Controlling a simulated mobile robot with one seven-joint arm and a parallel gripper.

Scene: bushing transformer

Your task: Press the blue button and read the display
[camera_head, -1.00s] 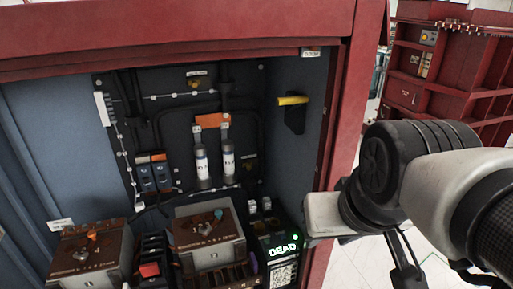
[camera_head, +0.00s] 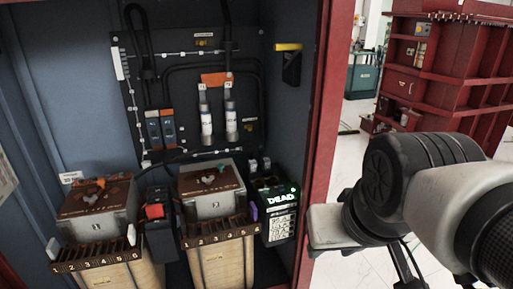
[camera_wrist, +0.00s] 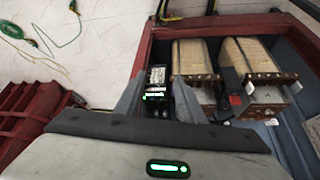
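A dark box with a lit display reading "DEAD" (camera_head: 281,197) in white-green letters stands at the lower right inside the red cabinet, with a small green light at its upper corner. In the wrist view the box (camera_wrist: 156,84) shows between my fingers, beyond their tips. My gripper (camera_wrist: 158,100) has its two grey fingers spread apart with nothing between them. The fingers are not visible in the head view, where my arm is at the right, outside the cabinet opening. I cannot make out a blue button on the box; a small purple part (camera_head: 253,214) sits beside it.
The red cabinet frame (camera_head: 316,150) stands between my arm and the inside. Two grey-topped transformers (camera_head: 97,207) (camera_head: 212,189) and a red-switched unit (camera_head: 155,211) fill the floor. A yellow handle (camera_head: 289,47) sticks out on the right wall.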

